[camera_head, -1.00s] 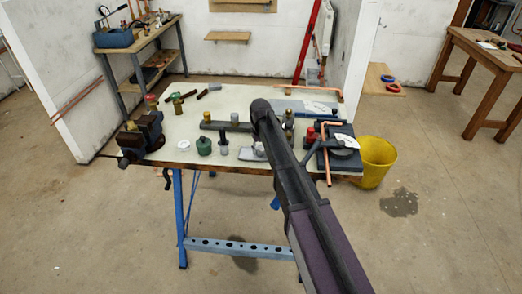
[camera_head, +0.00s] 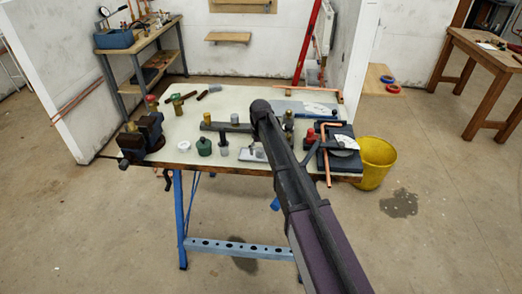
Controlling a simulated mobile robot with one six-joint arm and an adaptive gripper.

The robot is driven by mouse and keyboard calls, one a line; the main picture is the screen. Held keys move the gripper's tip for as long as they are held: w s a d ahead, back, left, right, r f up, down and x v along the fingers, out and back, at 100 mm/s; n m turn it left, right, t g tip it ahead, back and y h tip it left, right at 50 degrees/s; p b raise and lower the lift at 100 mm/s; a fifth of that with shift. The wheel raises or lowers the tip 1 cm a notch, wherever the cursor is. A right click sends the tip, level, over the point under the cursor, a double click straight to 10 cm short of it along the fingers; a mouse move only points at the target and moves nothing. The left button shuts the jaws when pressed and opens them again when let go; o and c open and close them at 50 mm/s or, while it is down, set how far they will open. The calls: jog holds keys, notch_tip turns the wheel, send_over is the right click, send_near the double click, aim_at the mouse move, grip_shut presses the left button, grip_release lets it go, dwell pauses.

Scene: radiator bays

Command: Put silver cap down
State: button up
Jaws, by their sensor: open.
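My dark arm reaches from the bottom right up over the workbench (camera_head: 180,122), and its far end is above the bench's middle. My gripper is hidden behind this arm. I cannot pick out the silver cap for certain. A small light grey tray (camera_head: 245,156) lies near the front edge beside my arm, with a small thing on it too small to name. Left of it stand a grey piece with a dark top (camera_head: 223,148), a dark green round piece (camera_head: 204,147) and a white cap (camera_head: 184,146).
A vice (camera_head: 146,136) is at the bench's left end. A grey bar (camera_head: 232,127) lies mid-bench. Copper pipe (camera_head: 328,168) and dark equipment (camera_head: 345,160) fill the right end. A yellow bucket (camera_head: 374,162) stands on the floor there. The bench's back left has clear patches.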

aim_at(261, 150)
notch_tip(261, 150, up, 12)
jog(key=p, duration=1.1)
jog(key=shift+d+f, duration=0.1)
dwell(0.6)
jog(key=s+d+m, duration=0.1)
jog(key=s+d, duration=0.3)
jog(key=s+d+m, duration=0.1)
jog(key=s+d, duration=0.3)
jog(key=d, duration=0.1)
jog(key=s+d, duration=0.5)
jog(key=shift+s+m, duration=0.1)
jog(key=shift+m, duration=0.3)
jog(key=s+d+m, duration=0.2)
jog(key=s+d, duration=0.7)
jog(key=s, duration=0.3)
jog(key=shift+s+m, duration=0.3)
jog(key=c, duration=0.4)
